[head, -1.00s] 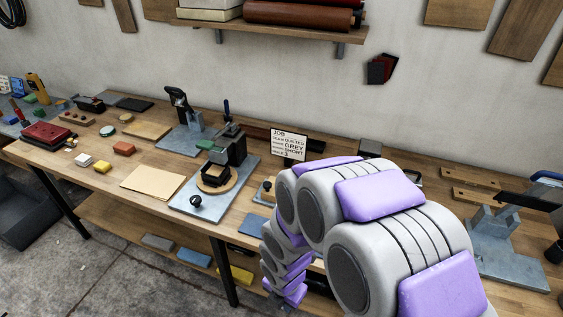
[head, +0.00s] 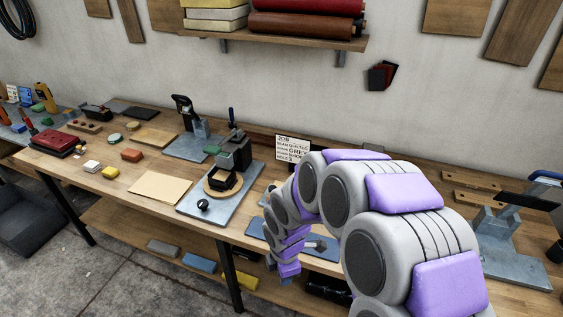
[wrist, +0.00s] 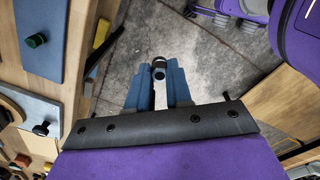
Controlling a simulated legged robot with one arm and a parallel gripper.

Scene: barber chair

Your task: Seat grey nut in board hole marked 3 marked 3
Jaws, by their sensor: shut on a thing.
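My gripper (wrist: 158,88) has its blue fingers closed on a small grey and black piece (wrist: 158,66), which looks like the grey nut. In the wrist view it is held at the fingertips with concrete floor behind it. In the head view my own arm hides most of the gripper and I cannot make out the piece. The job card (head: 295,149) on the bench reads GREY and HOLE 3. I cannot pick out a board hole marked 3 in either view. A blue plate (head: 257,231) lies at the bench front, partly behind my arm.
A steel plate (head: 236,203) with a black press stands left of my arm. A tan sheet (head: 160,187) and small coloured blocks lie further left. A grey clamp stand (head: 490,235) is at right. In the wrist view, a blue panel (wrist: 40,65) is upper left.

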